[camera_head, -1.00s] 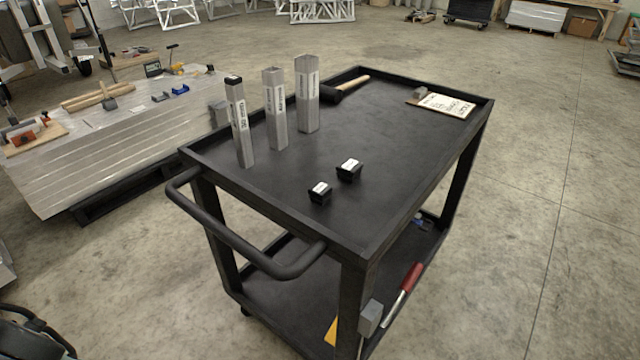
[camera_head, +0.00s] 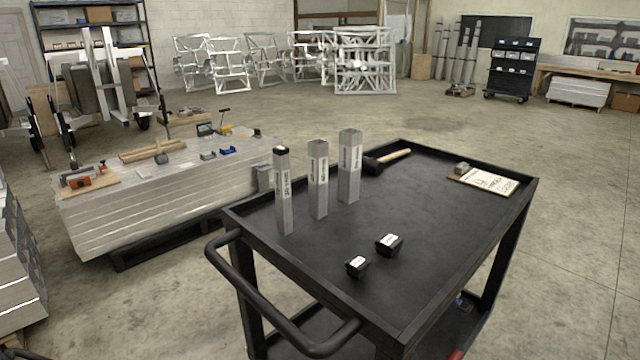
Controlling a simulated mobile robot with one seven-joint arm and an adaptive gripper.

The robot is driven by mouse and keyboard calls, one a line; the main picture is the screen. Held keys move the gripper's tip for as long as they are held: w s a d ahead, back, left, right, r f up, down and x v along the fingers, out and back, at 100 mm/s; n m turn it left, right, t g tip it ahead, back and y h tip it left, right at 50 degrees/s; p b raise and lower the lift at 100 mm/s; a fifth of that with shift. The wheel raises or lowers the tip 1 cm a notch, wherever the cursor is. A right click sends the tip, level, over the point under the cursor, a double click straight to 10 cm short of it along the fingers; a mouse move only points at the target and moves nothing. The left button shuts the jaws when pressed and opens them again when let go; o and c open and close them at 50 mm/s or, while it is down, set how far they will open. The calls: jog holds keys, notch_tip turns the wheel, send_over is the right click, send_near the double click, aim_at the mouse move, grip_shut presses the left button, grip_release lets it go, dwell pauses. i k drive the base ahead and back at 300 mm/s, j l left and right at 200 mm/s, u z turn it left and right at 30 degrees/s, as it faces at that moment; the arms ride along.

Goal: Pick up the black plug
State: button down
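Two small black plugs with white labels lie on the top of the black cart (camera_head: 440,215). The smaller plug (camera_head: 356,267) is nearer the handle, and the larger plug (camera_head: 389,244) is just behind it to the right. A third black plug (camera_head: 280,150) caps the leftmost upright metal tube (camera_head: 284,195). Two more upright tubes, the middle tube (camera_head: 318,180) and the right tube (camera_head: 349,167), show no black cap. My gripper is not in the head view.
A mallet (camera_head: 385,159) and a clipboard (camera_head: 486,180) lie at the cart's far side. The cart's raised rim and handle (camera_head: 275,300) face me. A stack of aluminium (camera_head: 160,205) stands left. The floor to the right is clear.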

aim_at(357, 266)
jog(key=l+u, duration=0.1)
jog(key=l, duration=0.35)
jog(key=k+l, duration=0.1)
jog(key=l, duration=0.35)
jog(key=k+l+u, duration=0.15)
jog(key=l, duration=0.3)
jog(key=i+l, duration=0.2)
jog(key=i+l+u, duration=0.1)
jog(key=l, duration=0.3)
jog(key=i, duration=0.65)
